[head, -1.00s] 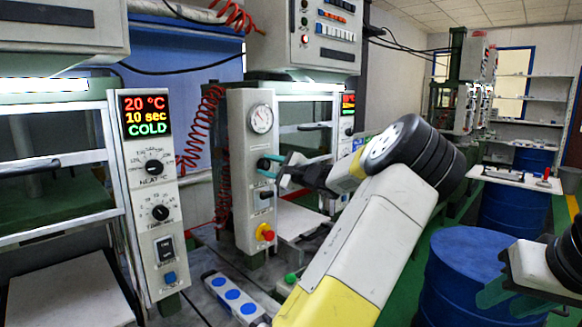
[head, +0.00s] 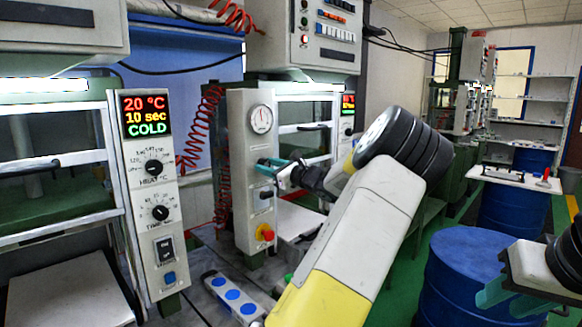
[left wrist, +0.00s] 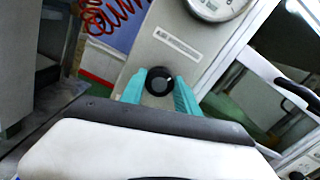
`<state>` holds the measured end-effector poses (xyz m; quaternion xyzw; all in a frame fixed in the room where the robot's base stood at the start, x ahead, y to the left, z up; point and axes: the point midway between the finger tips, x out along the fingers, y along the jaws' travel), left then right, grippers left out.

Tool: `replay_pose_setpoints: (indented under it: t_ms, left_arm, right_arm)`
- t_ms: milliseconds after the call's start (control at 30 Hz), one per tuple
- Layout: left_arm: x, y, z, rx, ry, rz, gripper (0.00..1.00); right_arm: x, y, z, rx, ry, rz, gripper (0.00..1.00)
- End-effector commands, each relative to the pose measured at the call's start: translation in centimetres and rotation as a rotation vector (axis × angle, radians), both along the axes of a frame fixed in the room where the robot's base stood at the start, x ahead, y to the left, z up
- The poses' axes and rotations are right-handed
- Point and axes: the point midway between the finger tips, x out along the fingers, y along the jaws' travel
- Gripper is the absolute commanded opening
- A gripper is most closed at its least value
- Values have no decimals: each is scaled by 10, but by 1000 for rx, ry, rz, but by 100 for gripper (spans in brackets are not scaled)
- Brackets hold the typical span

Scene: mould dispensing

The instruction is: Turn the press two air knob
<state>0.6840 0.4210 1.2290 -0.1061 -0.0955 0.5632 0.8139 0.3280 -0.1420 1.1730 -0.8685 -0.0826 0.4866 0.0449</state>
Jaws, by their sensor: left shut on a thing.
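The press two panel (head: 237,190) stands in the middle of the head view, with a round gauge (head: 261,119) at its top. My left gripper (head: 268,165) reaches the panel just below the gauge, from the right. In the left wrist view the black round air knob (left wrist: 159,81) sits between the teal fingertips of my left gripper (left wrist: 159,88), which is shut on it. In the head view the fingers largely hide the knob. My right gripper (head: 500,294) is at the lower right edge, open and empty, away from the panel.
Below the knob, the panel has a switch (head: 266,195) and a red emergency button (head: 266,234). Another press panel (head: 152,200) with a lit display stands at left. A blue drum (head: 465,275) stands at right. Red coiled hoses (head: 205,130) hang behind the panel.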

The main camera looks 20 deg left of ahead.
Motion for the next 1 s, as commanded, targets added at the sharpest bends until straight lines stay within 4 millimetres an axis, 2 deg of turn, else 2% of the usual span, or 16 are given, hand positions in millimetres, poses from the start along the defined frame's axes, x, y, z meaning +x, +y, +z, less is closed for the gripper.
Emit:
replay_pose_setpoints:
  t_ms: [500,533,633,1000]
  left_arm:
    - [0,0,0,8,21,0,0]
    - [0,0,0,8,21,0,40]
    - [0,0,0,8,21,0,59]
    - [-1,-4,0,9,21,-1,59]
  right_arm:
    - [0,0,0,0,0,0,36]
    - [0,0,0,0,0,0,36]
    - [0,0,0,0,0,0,36]
    - [0,0,0,0,0,0,36]
